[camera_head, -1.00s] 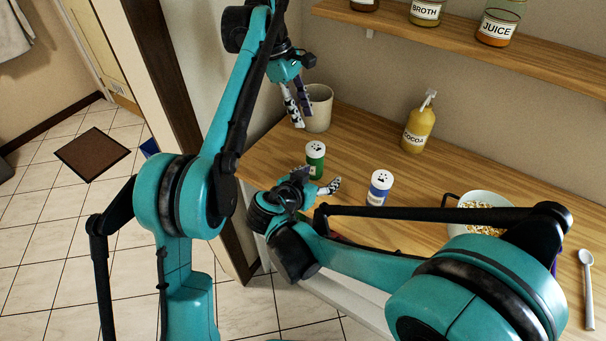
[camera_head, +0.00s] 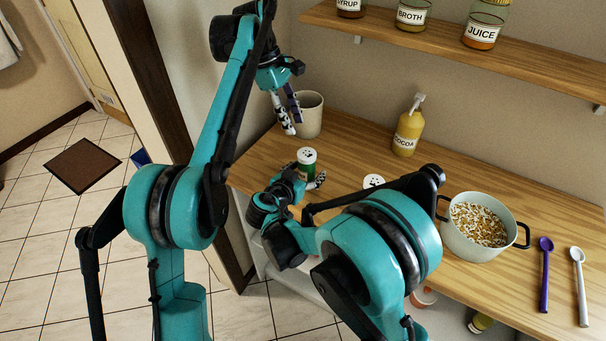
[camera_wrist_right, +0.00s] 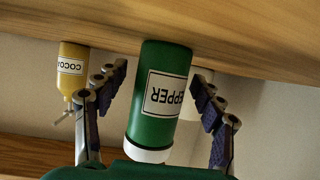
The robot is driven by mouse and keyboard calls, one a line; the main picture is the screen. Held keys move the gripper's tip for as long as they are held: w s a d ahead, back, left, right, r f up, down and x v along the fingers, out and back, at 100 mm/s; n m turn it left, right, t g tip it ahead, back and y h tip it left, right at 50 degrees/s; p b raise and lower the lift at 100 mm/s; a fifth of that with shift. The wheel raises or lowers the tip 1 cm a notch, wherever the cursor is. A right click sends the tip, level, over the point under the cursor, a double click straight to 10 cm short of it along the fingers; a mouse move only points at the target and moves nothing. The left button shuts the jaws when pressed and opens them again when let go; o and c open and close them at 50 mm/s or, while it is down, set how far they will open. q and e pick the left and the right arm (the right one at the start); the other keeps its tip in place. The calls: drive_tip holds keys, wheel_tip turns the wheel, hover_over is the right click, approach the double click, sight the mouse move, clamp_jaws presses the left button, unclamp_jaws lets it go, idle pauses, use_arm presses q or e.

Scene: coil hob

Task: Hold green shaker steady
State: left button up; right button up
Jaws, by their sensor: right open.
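The green shaker (camera_head: 306,166) has a white lid with dark holes and stands upright on the wooden counter. In the wrist view, the right gripper's fingers (camera_wrist_right: 160,88) are open, one on each side of the shaker, with visible gaps. My left gripper (camera_head: 291,118) hangs above the counter behind the shaker, near the beige cup, its fingers apart and empty.
A beige cup (camera_head: 310,115) stands behind. A second white-topped shaker (camera_head: 374,181) is mostly hidden by my right arm. The COCOA bottle (camera_head: 408,132), a pot of cereal (camera_head: 445,228), a purple spoon (camera_head: 545,275) and a white spoon (camera_head: 581,285) are on the counter (camera_head: 500,190).

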sight(306, 153)
drive_tip(key=c, duration=1.3)
use_arm(q)
drive_tip(key=o, duration=0.5)
drive_tip(key=shift+a+r, duration=0.1)
drive_tip(key=shift+o, duration=1.3)
drive_tip(key=r+n, duration=0.1)
drive_tip(key=a+r+n, duration=0.1)
drive_tip(key=shift+s+a+n+t+h, duration=0.2)
drive_tip(key=shift+s+n+t+h, duration=0.1)
drive_tip(key=shift+s+n+t, duration=0.1)
drive_tip(key=x, duration=1.2)
